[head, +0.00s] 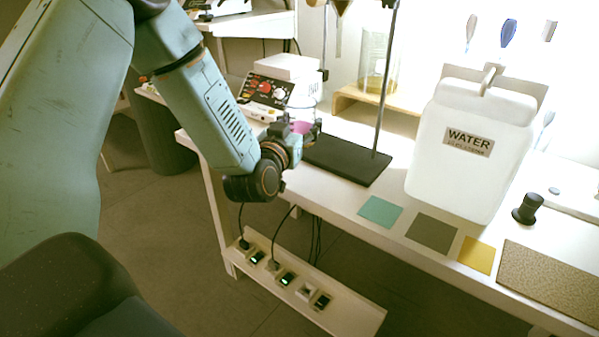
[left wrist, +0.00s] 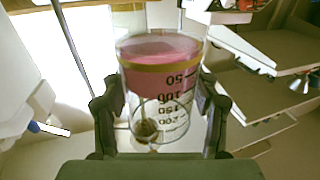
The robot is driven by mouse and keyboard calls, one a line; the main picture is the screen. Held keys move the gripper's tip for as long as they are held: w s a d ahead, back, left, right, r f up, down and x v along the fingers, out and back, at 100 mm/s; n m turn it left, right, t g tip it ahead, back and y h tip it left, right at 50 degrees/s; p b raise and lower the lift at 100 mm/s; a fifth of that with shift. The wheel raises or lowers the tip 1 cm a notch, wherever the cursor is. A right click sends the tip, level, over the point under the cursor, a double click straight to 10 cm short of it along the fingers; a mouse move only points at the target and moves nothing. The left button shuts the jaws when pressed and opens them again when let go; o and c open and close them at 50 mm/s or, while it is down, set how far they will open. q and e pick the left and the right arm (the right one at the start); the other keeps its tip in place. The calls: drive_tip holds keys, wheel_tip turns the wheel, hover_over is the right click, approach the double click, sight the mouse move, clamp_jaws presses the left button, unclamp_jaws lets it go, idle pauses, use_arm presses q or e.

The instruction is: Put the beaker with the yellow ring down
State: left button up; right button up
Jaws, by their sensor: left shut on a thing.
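The beaker with the yellow ring (left wrist: 165,62) is clear glass with dark volume marks and pink liquid. Its yellow ring shows in the left wrist view. My left gripper (left wrist: 158,112) is shut on it, one finger on each side. In the head view the beaker (head: 302,112) is small and partly hidden behind my left gripper (head: 302,133), at the left end of the white table (head: 340,200). I cannot tell whether its base touches anything. My right gripper is not in view.
A black stand base (head: 345,158) with an upright rod is just right of the gripper. A white WATER jug (head: 468,150) stands further right. Teal (head: 380,212), grey (head: 432,233) and yellow (head: 477,255) squares lie along the front edge. A device with red knobs (head: 268,90) is behind.

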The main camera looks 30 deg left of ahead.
use_arm(q)
wheel_tip(320, 180, down, 5)
drive_tip(key=shift+f+b, duration=0.1)
drive_tip(key=shift+b, duration=1)
wheel_tip(320, 180, down, 4)
drive_tip(key=shift+f+b, duration=0.1)
drive_tip(key=shift+b, duration=0.7)
drive_tip(key=shift+w, duration=0.1)
drive_tip(key=shift+f, duration=0.1)
drive_tip(key=o, duration=1.1)
drive_tip(key=shift+f, duration=0.1)
drive_tip(key=shift+o, duration=1.1)
